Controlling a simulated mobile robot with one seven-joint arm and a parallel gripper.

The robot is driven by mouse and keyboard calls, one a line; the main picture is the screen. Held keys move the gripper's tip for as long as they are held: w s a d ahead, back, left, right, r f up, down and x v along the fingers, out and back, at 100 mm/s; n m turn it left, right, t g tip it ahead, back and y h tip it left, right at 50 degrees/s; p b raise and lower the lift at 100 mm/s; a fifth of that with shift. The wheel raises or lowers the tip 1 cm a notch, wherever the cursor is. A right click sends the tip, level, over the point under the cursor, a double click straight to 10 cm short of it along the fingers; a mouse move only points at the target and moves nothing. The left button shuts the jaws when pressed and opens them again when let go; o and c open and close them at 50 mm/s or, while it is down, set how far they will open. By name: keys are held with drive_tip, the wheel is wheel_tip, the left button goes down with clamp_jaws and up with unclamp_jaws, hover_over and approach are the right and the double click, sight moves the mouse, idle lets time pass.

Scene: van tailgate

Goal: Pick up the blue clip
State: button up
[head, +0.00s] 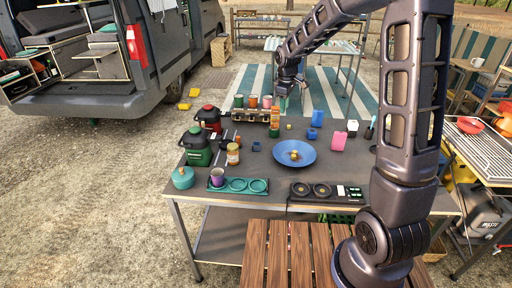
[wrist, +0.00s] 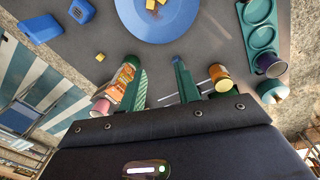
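A small blue piece, likely the blue clip (head: 256,146), lies on the grey table between the honey jar and the blue plate in the head view. A small blue patch (wrist: 178,58) at the tip of the right finger in the wrist view may be the same clip, partly hidden. My gripper (head: 284,100) hangs above the far side of the table, behind the orange bottle. In the wrist view, the green fingers of my gripper (wrist: 158,75) are apart with nothing between them.
The blue plate (head: 305,162) holds yellowish pieces. An orange bottle (head: 275,122) and a honey jar (head: 232,155) stand either side of the small blue piece. A blue box (head: 318,118) and blue block (head: 312,134) are at right. A teal tray (head: 248,191) is in front.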

sight(256, 144)
drive_tip(key=w+a+f+n, duration=0.1)
drive_tip(key=a+f, duration=0.3)
drive_tip(key=w+a+f+n, duration=0.1)
drive_tip(key=a+f+n, duration=0.1)
drive_tip(key=a+f, duration=0.2)
drive_tip(key=w+a+f+n+g, duration=0.1)
drive_tip(key=a+f, duration=0.3)
drive_tip(key=f, duration=0.1)
drive_tip(key=shift+w+a+f, duration=0.15)
drive_tip(key=shift+w+f, duration=0.05)
drive_tip(key=shift+w, duration=0.15)
drive_tip(key=shift+s+f, duration=0.15)
drive_tip(key=shift+f, duration=5.3)
clamp_jaws()
